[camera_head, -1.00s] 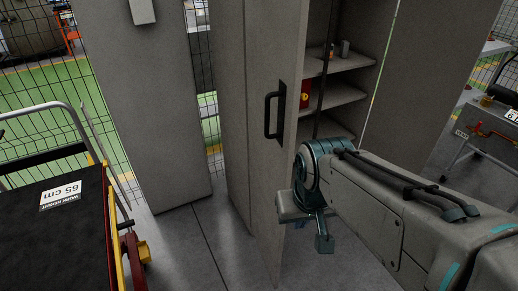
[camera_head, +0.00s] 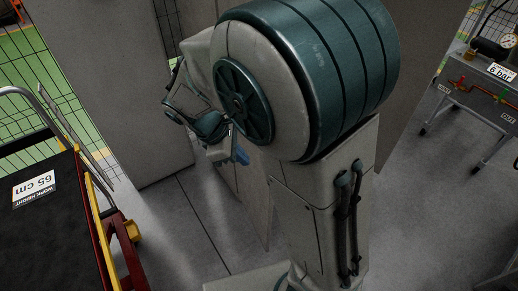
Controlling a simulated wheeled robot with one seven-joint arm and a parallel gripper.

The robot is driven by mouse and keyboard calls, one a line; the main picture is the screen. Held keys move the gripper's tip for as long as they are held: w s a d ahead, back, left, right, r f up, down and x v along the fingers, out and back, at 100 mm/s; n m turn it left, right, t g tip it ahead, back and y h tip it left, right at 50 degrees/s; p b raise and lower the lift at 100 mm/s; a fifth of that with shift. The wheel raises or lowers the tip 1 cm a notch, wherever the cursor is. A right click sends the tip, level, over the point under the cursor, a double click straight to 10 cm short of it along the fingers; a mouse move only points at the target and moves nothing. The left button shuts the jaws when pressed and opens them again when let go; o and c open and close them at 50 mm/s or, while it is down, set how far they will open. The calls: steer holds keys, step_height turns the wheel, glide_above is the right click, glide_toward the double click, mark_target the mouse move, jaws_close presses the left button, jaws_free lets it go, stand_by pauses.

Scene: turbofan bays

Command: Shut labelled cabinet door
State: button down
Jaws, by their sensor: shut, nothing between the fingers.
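The grey cabinet door (camera_head: 257,205) shows only as a narrow lower strip behind my arm. Its handle, the shelves and the cabinet opening are hidden by my arm, so I cannot tell how far the door stands open. No label on the door is visible. My gripper (camera_head: 238,157) is small and partly hidden, at the left of my large teal-banded arm joint. It is shut and empty, close to the door in the picture. I cannot tell whether it touches the door.
A dark-topped cart (camera_head: 75,235) marked 65 cm stands at the left. A grey panel (camera_head: 110,90) stands behind it, beside a wire fence. A wheeled unit with a gauge (camera_head: 480,95) stands at the right. The floor at the lower right is clear.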

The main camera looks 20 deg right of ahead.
steer(key=w+a+n+t+h, duration=0.2)
steer(key=w+a+n+h, duration=0.1)
steer(key=a+n, duration=0.2)
steer(key=w+d+f, duration=0.1)
steer(key=d+f, duration=0.5)
steer(key=d, duration=0.5)
steer(key=shift+w+d+f+p, duration=0.2)
steer(key=shift+w+f+p, duration=0.05)
steer(key=shift+f+p, duration=0.1)
steer(key=shift+w, duration=0.1)
